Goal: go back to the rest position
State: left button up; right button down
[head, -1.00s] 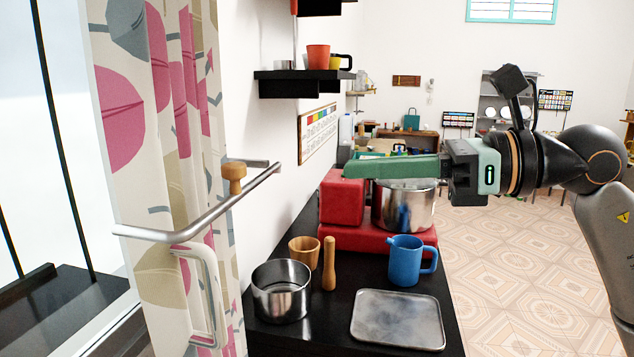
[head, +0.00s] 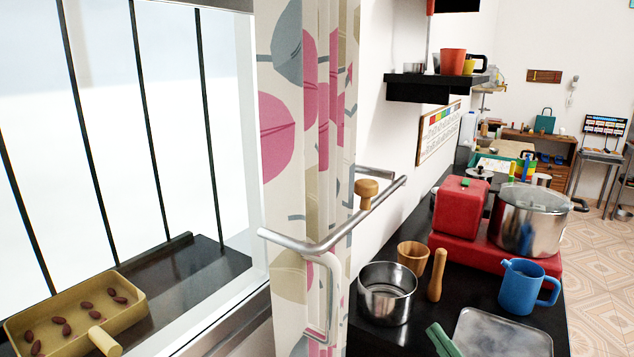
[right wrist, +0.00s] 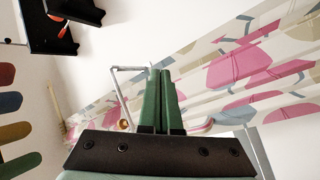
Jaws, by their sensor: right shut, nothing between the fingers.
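My right gripper shows only as green finger tips (head: 440,338) at the bottom edge of the head view, left of the metal tray. In the right wrist view its two green fingers (right wrist: 162,98) lie side by side, shut, with nothing between them. The patterned curtain (right wrist: 240,70) and white wall are behind them. The rest of my right arm is out of the head view. My left gripper is not in either view.
A black counter holds a steel pot (head: 387,293), wooden cup (head: 413,257), pestle (head: 437,275), blue jug (head: 522,287) and metal tray (head: 503,337). A lidded pot (head: 530,220) stands on the red stove (head: 460,245). A metal rail (head: 330,240) juts out left.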

jog(key=s+a+f+m+g+h+p, duration=0.1)
jog(key=s+f+m+g, duration=0.4)
jog(key=s+f, duration=0.5)
jog(key=s+a+f+m+g+h+p, duration=0.1)
jog(key=s+f+m+g+h, duration=0.3)
jog(key=f, duration=1.5)
jog(key=s+a+m+g, duration=0.1)
jog(key=s+m, duration=0.2)
jog(key=s, duration=0.4)
jog(key=shift+s+a, duration=0.2)
jog(key=shift+a, duration=0.15)
jog(key=shift+w+r, duration=0.1)
